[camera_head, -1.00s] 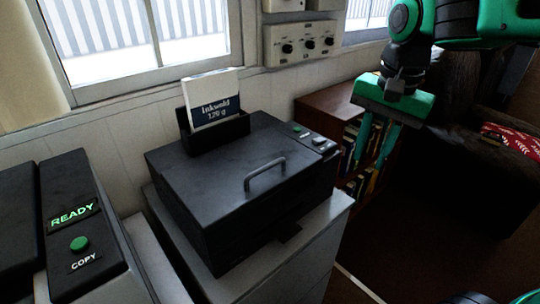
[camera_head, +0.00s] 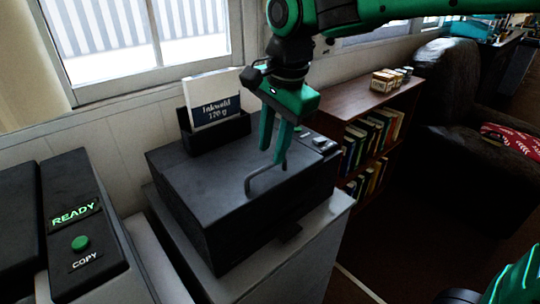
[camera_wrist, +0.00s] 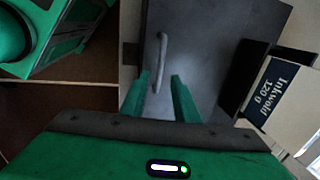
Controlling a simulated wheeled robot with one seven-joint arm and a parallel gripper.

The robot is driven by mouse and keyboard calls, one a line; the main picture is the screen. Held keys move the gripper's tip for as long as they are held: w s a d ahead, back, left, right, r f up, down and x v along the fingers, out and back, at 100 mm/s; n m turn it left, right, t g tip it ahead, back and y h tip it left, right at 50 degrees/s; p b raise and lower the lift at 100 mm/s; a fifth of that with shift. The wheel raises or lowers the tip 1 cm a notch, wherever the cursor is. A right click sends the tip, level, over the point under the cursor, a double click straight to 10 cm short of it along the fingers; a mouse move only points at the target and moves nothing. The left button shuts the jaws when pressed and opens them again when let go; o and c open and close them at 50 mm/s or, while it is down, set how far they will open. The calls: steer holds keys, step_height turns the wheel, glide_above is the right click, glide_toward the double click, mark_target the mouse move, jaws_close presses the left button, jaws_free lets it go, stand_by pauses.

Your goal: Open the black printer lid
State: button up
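The black printer (camera_head: 215,205) stands on a pale cabinet, its lid (camera_head: 200,170) lying flat and shut. A grey bar handle (camera_head: 262,183) rises from the lid near its front edge; in the wrist view the handle (camera_wrist: 162,55) lies just beyond the fingertips. My gripper (camera_head: 273,157) points down over the lid, with its fingers by the far end of the handle. Whether a finger touches the handle I cannot tell.
A black holder with an Inkwold paper pack (camera_head: 215,105) stands at the printer's back. Buttons (camera_head: 318,142) sit at its right side. A copier with a READY display (camera_head: 73,215) is at left, a bookshelf (camera_head: 345,105) at right.

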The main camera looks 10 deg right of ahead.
mark_target(270, 165)
steer(key=shift+w+a+f, duration=0.1)
steer(key=shift+w+f, duration=0.05)
steer(key=shift+f, duration=0.75)
steer(key=shift+w+a+f, duration=0.1)
steer(key=shift+w+f, duration=0.05)
steer(key=shift+f, duration=0.7)
jaws_close()
steer(key=shift+r, duration=0.15)
